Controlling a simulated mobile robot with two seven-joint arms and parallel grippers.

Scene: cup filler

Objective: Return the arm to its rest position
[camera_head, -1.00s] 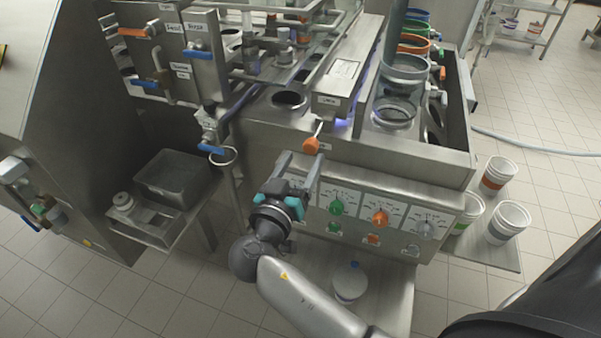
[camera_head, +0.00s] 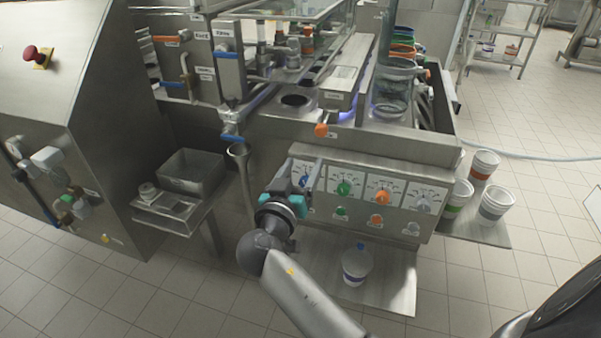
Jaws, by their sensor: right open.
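My right gripper (camera_head: 302,172) shows in the head view, in front of the left end of the machine's dial panel (camera_head: 370,190). Its arm comes up from the bottom of the picture. The gripper is open, with nothing between its fingers. It partly covers the panel's left edge near the blue knob (camera_head: 305,181). I cannot tell whether it touches the panel. My left gripper is not in view.
An orange-tipped lever (camera_head: 321,130) sits above the panel. White buckets (camera_head: 495,205) stand on a shelf at right. A metal bin (camera_head: 192,172) is at left. Tiled floor is free in front.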

